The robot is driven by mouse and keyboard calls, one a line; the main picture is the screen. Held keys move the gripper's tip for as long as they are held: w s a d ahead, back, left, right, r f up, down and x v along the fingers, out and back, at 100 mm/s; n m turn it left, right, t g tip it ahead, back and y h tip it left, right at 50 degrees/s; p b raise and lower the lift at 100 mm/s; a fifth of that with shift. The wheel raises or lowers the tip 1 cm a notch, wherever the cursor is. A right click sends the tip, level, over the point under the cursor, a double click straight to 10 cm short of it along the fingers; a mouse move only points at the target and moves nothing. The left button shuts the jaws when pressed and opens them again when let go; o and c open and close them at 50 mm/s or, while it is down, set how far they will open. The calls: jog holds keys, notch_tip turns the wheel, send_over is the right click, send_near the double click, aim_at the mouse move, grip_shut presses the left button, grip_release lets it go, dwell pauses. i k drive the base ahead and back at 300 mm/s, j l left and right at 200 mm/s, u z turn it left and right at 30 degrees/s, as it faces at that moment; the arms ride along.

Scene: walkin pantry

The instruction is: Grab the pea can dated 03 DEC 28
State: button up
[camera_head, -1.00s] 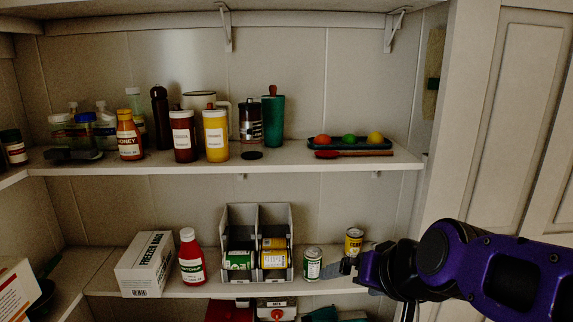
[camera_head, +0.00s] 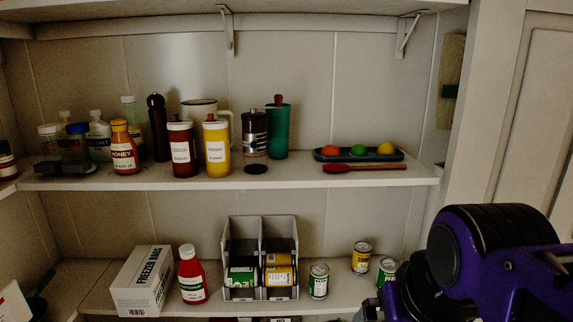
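A green-labelled can (camera_head: 318,281) stands upright on the lower shelf, just right of the can rack. A second green-labelled can (camera_head: 387,268) stands further right, its lower part hidden by my arm. A yellow can that seems to read CORN (camera_head: 361,257) stands between them, further back. The rack (camera_head: 260,296) holds green-labelled cans (camera_head: 241,277) on its left and yellow cans (camera_head: 279,270) on its right. No date is readable on any can. My gripper (camera_head: 368,311) is at the bottom edge, in front of the right green can; its fingers are mostly hidden or cut off.
A freezer bags box (camera_head: 143,281) and a red ketchup bottle (camera_head: 192,275) stand left of the rack. The upper shelf (camera_head: 290,178) holds jars, bottles and a tray (camera_head: 330,155). A panelled door (camera_head: 520,110) is at the right.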

aim_at(388, 267)
jog(key=z, duration=0.5)
jog(key=i+l+u, duration=0.25)
jog(key=l, duration=0.15)
jog(key=i+l+u, duration=0.2)
jog(key=l, duration=0.15)
jog(key=k+l+u, duration=0.3)
jog(key=l, duration=0.2)
jog(key=k+l+u, duration=0.35)
jog(key=i+j+z, duration=0.5)
jog(key=i+j, duration=0.1)
